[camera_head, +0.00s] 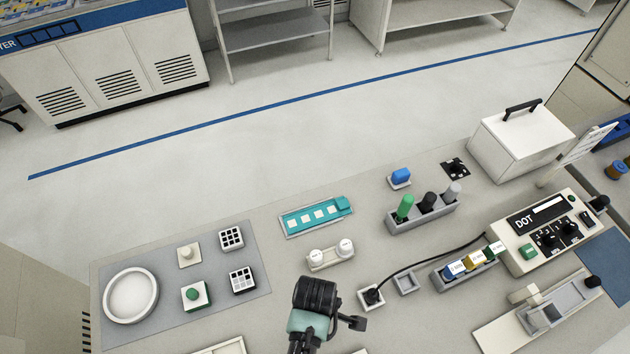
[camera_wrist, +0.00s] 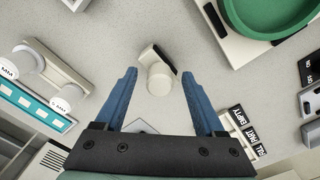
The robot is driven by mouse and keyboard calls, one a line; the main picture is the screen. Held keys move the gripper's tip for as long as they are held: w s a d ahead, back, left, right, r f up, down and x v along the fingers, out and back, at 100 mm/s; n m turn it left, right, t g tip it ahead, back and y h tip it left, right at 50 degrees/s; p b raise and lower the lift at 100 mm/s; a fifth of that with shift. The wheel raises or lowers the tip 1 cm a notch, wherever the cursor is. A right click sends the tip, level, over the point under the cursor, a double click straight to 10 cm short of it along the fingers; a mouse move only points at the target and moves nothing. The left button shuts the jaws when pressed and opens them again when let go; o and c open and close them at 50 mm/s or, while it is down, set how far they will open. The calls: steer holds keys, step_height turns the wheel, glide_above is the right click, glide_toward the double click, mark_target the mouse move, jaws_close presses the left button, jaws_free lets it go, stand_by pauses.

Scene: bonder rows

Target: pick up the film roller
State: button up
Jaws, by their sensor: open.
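A small white cylinder with a pale block and a dark edge behind it, which looks like the film roller (camera_wrist: 159,80), lies on the grey bench top in the wrist view. My gripper (camera_wrist: 158,72) is open, with its two blue fingers on either side of the roller in the picture. There is a visible gap between each finger and the roller, and I cannot tell the height between them. In the head view my own arm covers this spot, and the roller and fingertips do not show.
Two white knobs (camera_wrist: 65,98) in a holder and a teal strip (camera_wrist: 28,105) stand left in the wrist view. A green round dish (camera_wrist: 275,15) is at upper right; label blocks (camera_wrist: 243,128) are at lower right. The head view shows a dial box (camera_head: 545,230) at right.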

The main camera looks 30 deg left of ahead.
jaws_close()
steer(key=shift+r, duration=0.1)
stand_by(0.3)
step_height(320, 180, up, 10)
steer(key=shift+f+b, duration=0.1)
steer(key=shift+b, duration=0.4)
steer(key=c, duration=0.7)
jaws_free()
steer(key=shift+c, duration=0.2)
jaws_close()
steer(key=shift+s+p, duration=0.1)
steer(key=shift+p, duration=0.3)
